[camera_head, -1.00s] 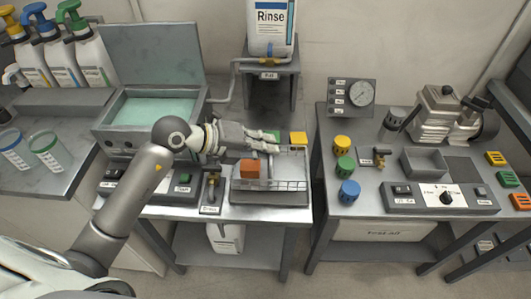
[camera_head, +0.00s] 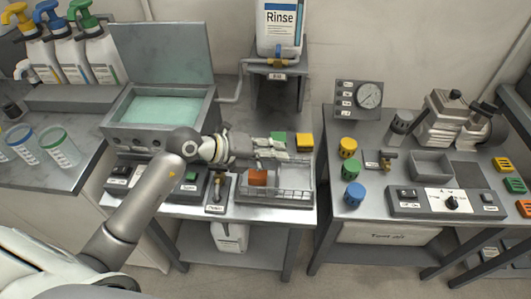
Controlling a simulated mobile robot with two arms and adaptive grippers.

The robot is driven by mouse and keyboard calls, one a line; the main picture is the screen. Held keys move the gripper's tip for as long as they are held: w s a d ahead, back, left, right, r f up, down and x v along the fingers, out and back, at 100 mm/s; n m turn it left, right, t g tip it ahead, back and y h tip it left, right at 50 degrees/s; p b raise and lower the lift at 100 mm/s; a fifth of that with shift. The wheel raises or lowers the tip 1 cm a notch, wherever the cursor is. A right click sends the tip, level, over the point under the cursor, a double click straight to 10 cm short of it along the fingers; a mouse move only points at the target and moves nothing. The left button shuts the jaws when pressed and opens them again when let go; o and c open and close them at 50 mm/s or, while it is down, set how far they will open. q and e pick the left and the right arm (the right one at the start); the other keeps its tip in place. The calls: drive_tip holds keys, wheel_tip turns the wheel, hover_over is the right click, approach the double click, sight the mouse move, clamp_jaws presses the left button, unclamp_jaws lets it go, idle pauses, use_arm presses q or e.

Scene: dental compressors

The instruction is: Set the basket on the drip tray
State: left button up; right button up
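The wire basket (camera_head: 293,193) is a low, thin-walled mesh at the right part of the centre bench. It appears to stand on or in a shallow grey tray (camera_head: 242,198), which looks like the drip tray; the exact contact is unclear. An orange block (camera_head: 257,178) sits at the basket's left side. My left gripper (camera_head: 290,155) reaches in from the left, level, over the back of the basket and tray. Its fingers are small and blend with the basket, so I cannot tell their opening or whether they touch the wire. My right gripper is not in view.
A grey open-lidded bath (camera_head: 158,138) with green liquid stands left. A valve (camera_head: 217,190) is beside the tray. Green (camera_head: 278,136) and yellow (camera_head: 304,142) blocks lie behind. A Rinse bottle (camera_head: 281,30) stands on a stand at the back. A gap separates the right bench (camera_head: 340,208).

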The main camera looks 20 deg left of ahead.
use_arm(q)
drive_tip(key=b+v, duration=0.1)
drive_tip(key=v, duration=1.1)
